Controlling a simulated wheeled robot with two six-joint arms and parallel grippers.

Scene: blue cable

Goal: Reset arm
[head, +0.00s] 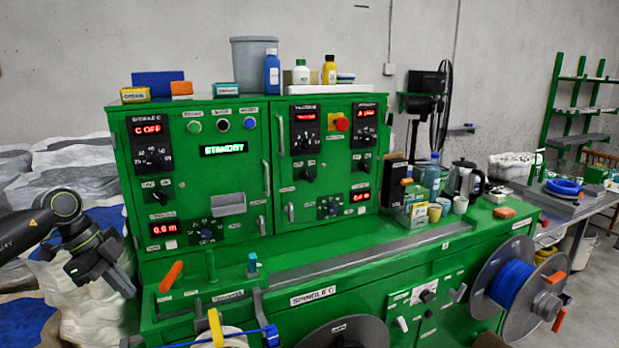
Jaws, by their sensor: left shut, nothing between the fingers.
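My left arm comes in from the left edge, and my left gripper (112,276) is shut and empty. It hangs in front of white sacks, just left of the green machine (240,160). Its fingers point down and to the right. A reel of blue cable (512,284) is mounted at the machine's lower right front. A stretch of blue cable (240,334) runs across the bottom edge near a yellow part (216,326). My right gripper is not in view.
White and blue sacks (70,175) are piled behind and below my left arm. An orange lever (171,277) stands at the machine's left ledge. Bottles, cups and a kettle (463,180) crowd the right worktop. A side table (560,200) stands at the far right.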

